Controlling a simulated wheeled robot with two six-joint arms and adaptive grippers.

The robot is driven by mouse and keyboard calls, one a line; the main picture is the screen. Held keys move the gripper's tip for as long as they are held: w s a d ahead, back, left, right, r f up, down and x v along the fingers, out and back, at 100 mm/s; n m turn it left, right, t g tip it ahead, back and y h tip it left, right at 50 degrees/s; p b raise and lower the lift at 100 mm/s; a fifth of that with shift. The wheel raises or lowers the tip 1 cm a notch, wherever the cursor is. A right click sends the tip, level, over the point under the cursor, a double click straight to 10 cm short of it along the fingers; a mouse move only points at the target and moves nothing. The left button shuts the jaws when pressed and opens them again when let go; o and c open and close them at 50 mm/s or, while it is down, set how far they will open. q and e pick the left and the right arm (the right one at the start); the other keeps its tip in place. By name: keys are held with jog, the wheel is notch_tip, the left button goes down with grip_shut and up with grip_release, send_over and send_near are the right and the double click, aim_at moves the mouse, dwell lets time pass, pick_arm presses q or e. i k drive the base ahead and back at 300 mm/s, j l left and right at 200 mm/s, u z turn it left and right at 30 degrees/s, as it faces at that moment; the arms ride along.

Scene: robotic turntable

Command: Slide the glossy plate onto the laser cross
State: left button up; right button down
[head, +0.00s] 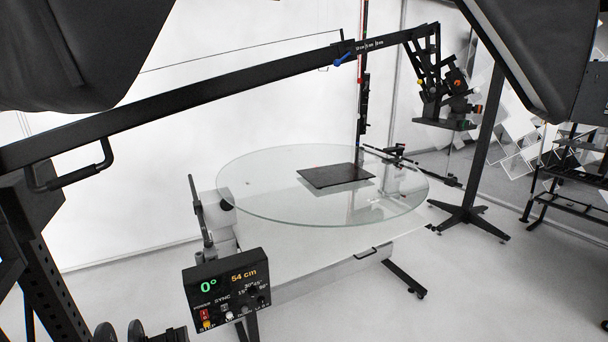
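The glossy plate (335,176) is a thin, flat, black rectangle. It lies on the round clear glass turntable (265,205), a little right of its middle and toward the far side. Its reflection shows faintly in the glass below it. I cannot make out a clear laser cross on the glass or on the plate. Neither of my grippers can be made out in the head view, and nothing is touching the plate.
A control box (228,290) showing 0° and 54 cm stands at the turntable's near left. A long black boom (200,95) crosses above the turntable, carrying a camera mount (445,95). A black stand (470,215) is at the right. The glass around the plate is clear.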

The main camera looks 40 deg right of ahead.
aim_at(320, 177)
jog(key=z, duration=1.6)
